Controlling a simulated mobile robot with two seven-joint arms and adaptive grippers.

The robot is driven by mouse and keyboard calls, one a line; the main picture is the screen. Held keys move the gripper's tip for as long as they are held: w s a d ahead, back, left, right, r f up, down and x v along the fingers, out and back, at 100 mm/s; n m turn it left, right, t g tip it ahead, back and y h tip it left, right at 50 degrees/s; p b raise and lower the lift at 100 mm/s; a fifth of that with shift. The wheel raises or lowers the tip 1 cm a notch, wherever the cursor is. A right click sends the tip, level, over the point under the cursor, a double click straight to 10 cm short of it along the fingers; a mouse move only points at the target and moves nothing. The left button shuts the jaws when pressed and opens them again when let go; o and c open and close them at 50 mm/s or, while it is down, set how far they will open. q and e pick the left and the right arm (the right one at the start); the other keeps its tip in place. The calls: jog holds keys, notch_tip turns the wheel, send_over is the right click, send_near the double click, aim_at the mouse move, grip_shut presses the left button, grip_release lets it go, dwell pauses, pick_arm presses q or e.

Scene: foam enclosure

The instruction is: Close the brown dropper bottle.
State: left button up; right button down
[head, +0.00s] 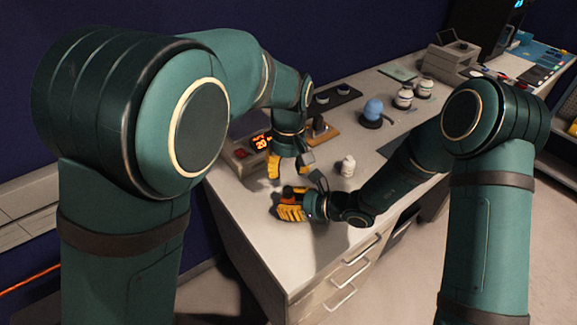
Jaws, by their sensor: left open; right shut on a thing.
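My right gripper (291,205) lies low over the near left part of the bench. It is shut on a small brown-orange thing, which looks like the brown dropper bottle (288,194); the yellow fingers hide most of it. I cannot tell whether its top is on. My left gripper (288,168) points down just above and behind the right one, its yellow fingers apart. I see nothing clearly between them. No separate dropper cap can be made out.
A small white bottle (347,166) stands to the right. Farther back are a blue round-topped thing (373,110) and white jars (404,97). The bench's front left corner is clear.

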aim_at(288, 189)
pick_arm(q)
jog(key=shift+w+d+f, duration=0.1)
jog(key=shift+w+f, duration=0.05)
jog(key=shift+w, duration=0.1)
jog(key=shift+f, duration=0.1)
jog(key=shift+f, duration=3.9)
grip_shut()
jog(key=shift+m, duration=1.1)
jog(key=shift+o, duration=0.5)
grip_release()
jog(key=shift+s, duration=0.1)
